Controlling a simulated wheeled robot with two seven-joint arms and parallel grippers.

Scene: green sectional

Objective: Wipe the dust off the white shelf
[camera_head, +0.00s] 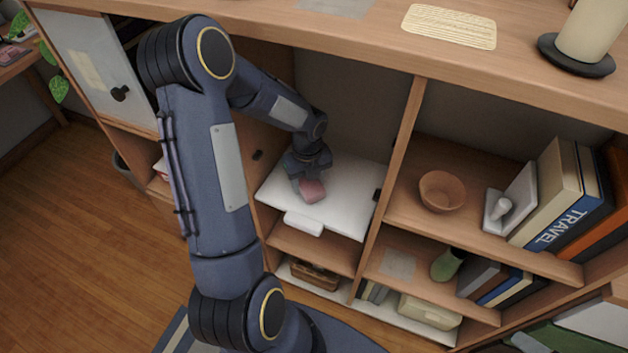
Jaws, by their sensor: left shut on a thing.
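The white shelf (345,205) is a pale board inside the middle bay of a wooden cabinet, with a white handle-like piece (303,223) at its front edge. My left arm reaches into the bay from the left. No dust can be made out on the visible part of the board. My right gripper is not in view.
A wooden divider (390,180) bounds the bay on the right. Beyond it are a brown bowl (442,191) and upright books (550,195). The cabinet top (370,35) overhangs the bay. A basket (315,275) sits below. Wooden floor (80,220) is open at left.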

